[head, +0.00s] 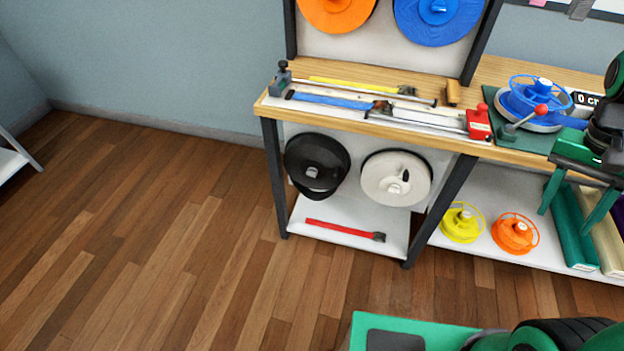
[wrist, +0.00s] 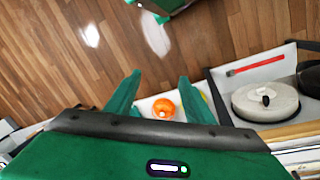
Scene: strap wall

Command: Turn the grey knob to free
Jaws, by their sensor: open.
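I cannot pick out the grey knob for certain. A grey block with a dark knob on top (head: 282,78) stands at the bench's left end. A blue reel on a grey disc (head: 538,100) lies on a green mat at the right, with a red-balled lever (head: 525,117) beside it. No lettering for "free" is readable. My gripper (head: 566,220) is open and empty, fingers pointing down at the right, in front of the bench edge. It also shows in the wrist view (wrist: 160,76), with an orange spool (wrist: 163,108) seen between its fingers.
The wooden bench (head: 365,125) carries straps, rods and a red block (head: 479,122). Black (head: 316,165) and white (head: 397,178) reels hang below. The lower shelf holds a red strap (head: 345,230), a yellow spool (head: 461,222) and rolls.

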